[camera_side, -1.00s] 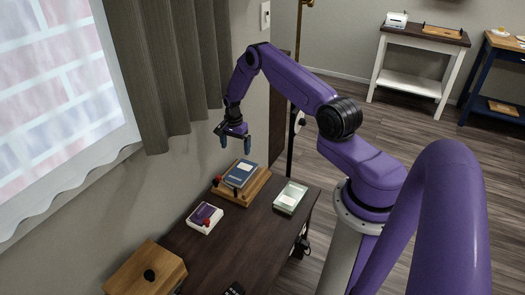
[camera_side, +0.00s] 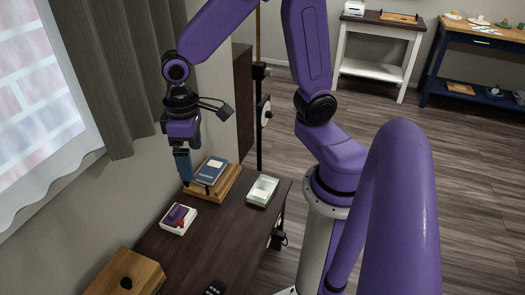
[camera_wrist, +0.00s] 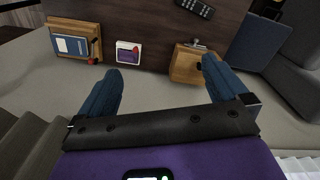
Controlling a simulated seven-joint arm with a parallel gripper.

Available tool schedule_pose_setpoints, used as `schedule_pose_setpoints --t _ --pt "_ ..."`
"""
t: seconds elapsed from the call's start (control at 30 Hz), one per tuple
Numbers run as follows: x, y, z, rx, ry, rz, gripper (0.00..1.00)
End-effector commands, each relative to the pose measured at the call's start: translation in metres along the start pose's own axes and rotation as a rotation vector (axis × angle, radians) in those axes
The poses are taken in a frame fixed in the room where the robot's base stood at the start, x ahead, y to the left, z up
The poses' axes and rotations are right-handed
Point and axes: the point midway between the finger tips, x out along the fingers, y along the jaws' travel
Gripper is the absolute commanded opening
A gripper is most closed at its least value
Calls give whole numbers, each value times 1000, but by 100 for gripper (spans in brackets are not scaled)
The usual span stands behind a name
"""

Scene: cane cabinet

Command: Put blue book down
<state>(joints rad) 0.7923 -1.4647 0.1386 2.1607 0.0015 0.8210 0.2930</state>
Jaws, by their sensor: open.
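The blue book (camera_side: 211,170) lies on a wooden stand (camera_side: 224,184) at the far end of the dark table. It also shows in the wrist view (camera_wrist: 71,45), at the upper left, flat on the stand. My gripper (camera_side: 183,168) appears just left of the book in the side view, fingers pointing down. In the wrist view my gripper (camera_wrist: 160,88) has its two blue fingers wide apart with nothing between them. The book is outside the fingers and does not touch them there. How high the gripper is above the stand is hard to tell.
A small white box with a purple and red top (camera_side: 178,218) sits nearer on the dark table (camera_side: 205,245). A pale green box (camera_side: 263,190) is right of the stand. A wooden box (camera_side: 125,275) and a black remote (camera_side: 215,288) are in front. Wall and curtain border the left.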

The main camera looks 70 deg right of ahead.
Motion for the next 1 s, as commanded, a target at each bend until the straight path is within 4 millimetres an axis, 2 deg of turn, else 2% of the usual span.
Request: schedule_pose_setpoints --t 0.03,0.2,0.3,0.4,0.57,1.0 --pt "-9 -11 23 -102 5 -3 100" --pt "-23 -29 92 -413 8 -8 100" --pt "-26 -31 123 -556 7 -10 100" --pt "-27 -30 143 -654 8 -12 100" --pt "-27 -28 157 -720 6 -12 100" --pt "-27 -29 156 -720 6 -13 100"
